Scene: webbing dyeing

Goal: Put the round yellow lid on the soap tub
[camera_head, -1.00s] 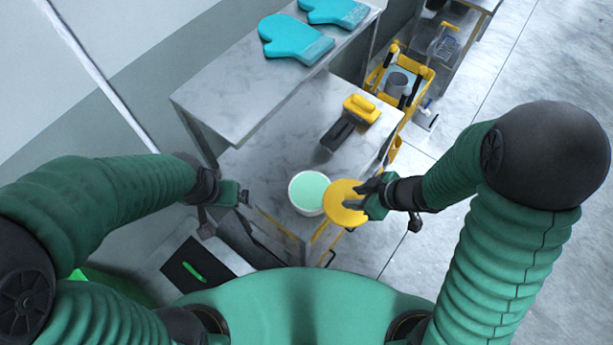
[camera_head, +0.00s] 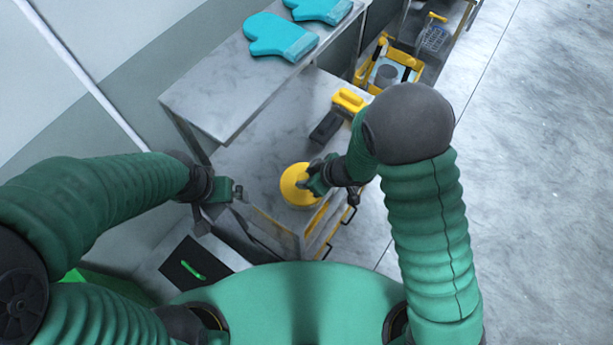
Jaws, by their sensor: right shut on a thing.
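The round yellow lid (camera_head: 295,184) is held by my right gripper (camera_head: 309,180), which is shut on its right side. The lid lies over the spot of the white soap tub with pale green contents and hides it. I cannot tell whether the lid rests on the rim or hovers just above it. My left gripper (camera_head: 221,204) is off to the left of the lid, at the left edge of the lower metal table, away from the tub. Its fingers are too small and dark to tell whether they are open.
A yellow-handled black brush (camera_head: 326,127) lies on the lower metal table (camera_head: 250,140) behind the lid. Teal mitts (camera_head: 280,38) lie on the higher shelf (camera_head: 215,95). A yellow cart (camera_head: 388,68) stands at the back. A black panel with a green item (camera_head: 193,270) is at the lower left.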

